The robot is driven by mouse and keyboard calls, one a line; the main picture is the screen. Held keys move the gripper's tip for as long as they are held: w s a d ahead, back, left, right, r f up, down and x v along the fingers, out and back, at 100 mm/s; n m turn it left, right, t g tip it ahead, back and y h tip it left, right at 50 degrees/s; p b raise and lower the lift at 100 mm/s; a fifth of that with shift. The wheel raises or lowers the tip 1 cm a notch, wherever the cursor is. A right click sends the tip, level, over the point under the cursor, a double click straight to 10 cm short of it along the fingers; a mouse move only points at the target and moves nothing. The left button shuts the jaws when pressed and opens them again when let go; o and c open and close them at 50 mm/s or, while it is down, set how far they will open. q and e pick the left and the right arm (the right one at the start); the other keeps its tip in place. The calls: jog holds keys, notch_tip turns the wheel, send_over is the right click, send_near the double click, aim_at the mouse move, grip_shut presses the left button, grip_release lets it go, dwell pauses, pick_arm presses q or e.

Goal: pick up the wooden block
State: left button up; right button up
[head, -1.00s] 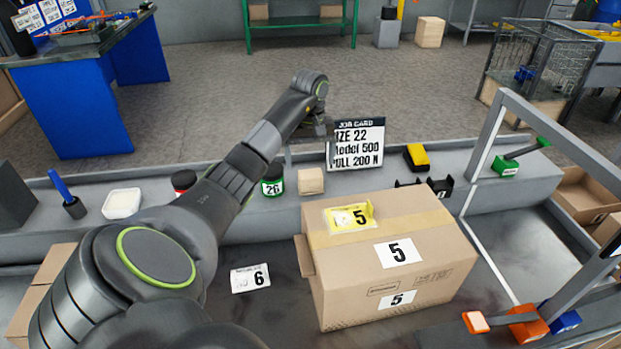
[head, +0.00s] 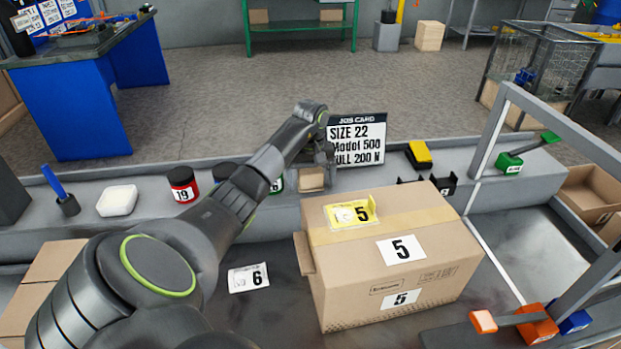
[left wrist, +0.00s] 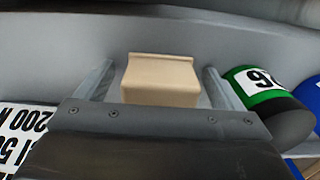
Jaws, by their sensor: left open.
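The wooden block (head: 311,182) is a small pale tan block on the grey ledge behind the large carton, and its top is partly covered by my gripper. My left gripper (head: 317,163) is just above it, with the arm reaching in from the lower left. In the left wrist view the block (left wrist: 160,82) sits between the two spread fingers of the open left gripper (left wrist: 157,84), with a gap on each side. My right gripper is not in view.
The job card (head: 357,139) stands right behind the gripper. A carton marked 5 (head: 345,278) stands in front.

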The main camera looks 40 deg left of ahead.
aim_at(311, 171)
pick_arm(q)
jog(key=c, duration=1.1)
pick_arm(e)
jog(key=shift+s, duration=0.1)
pick_arm(q)
jog(key=shift+r, duration=0.1)
